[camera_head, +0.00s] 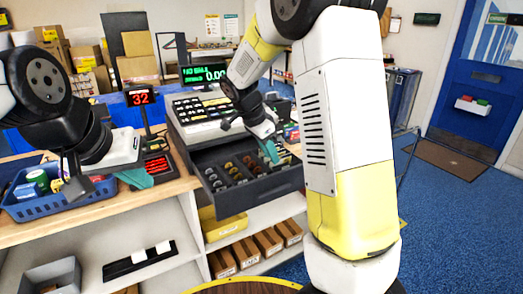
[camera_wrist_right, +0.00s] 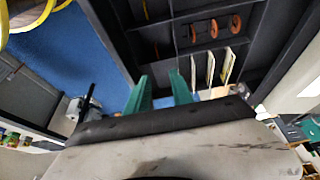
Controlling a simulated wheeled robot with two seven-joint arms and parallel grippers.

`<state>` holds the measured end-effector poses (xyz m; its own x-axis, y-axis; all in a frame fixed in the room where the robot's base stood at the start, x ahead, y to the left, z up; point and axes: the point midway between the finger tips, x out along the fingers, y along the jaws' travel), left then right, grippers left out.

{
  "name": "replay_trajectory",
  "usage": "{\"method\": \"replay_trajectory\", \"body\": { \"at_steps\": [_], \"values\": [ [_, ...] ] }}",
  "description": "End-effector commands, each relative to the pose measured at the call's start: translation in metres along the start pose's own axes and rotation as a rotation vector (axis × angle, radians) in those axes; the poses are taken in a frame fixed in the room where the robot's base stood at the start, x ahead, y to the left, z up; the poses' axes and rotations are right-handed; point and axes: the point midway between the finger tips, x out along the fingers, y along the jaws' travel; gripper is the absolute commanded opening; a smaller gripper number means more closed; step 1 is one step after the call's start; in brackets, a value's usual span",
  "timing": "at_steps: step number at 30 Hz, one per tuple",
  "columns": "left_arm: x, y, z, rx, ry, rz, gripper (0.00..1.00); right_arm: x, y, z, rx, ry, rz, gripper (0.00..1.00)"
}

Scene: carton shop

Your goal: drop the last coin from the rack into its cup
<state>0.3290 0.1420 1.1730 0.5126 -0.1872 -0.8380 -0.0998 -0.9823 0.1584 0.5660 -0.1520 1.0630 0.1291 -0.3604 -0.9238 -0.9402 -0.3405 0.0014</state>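The open cash drawer (camera_head: 262,188) has dark compartments, several holding silver, copper and dark coins (camera_head: 228,168). My right gripper (camera_head: 270,150) is over the drawer's right part. In the right wrist view its two green fingers (camera_wrist_right: 160,78) stand apart, with no coin visible between them. Copper-coloured round coins (camera_wrist_right: 213,28) show in compartments beyond the fingertips, with upright cream strips (camera_wrist_right: 210,66) beside the right finger. I cannot tell which part is the coin rack or which coin is the last one. My left gripper (camera_head: 105,181) has its fingers apart, above the counter near the blue basket.
The register (camera_head: 205,112) stands behind the drawer. A blue basket (camera_head: 60,205) of goods sits on the left of the counter, near a red-lit display (camera_head: 140,97). Shelves below hold brown boxes (camera_head: 268,242) and a black tray (camera_head: 125,266) with white pieces. Blue floor lies right.

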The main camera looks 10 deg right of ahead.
Motion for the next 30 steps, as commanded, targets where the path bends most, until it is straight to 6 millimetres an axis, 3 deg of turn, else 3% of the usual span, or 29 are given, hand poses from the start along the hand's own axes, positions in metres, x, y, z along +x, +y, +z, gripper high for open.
{"method": "replay_trajectory", "body": {
  "at_steps": [12, 25, 30],
  "values": [
    [0.0, 0.0, 0.0, 0.0, 0.0, 0.0, 0.0, -0.064, -0.001, 0.0, 0.0, -0.001, -0.004, 0.27],
    [0.0, 0.0, 0.0, 0.0, 0.0, 0.0, 0.0, -0.076, 0.003, -0.001, -0.012, -0.01, -0.005, 0.27],
    [0.0, 0.0, 0.0, 0.0, 0.0, 0.0, 0.0, -0.087, 0.035, -0.007, -0.149, -0.104, -0.068, 0.27]
  ]
}}
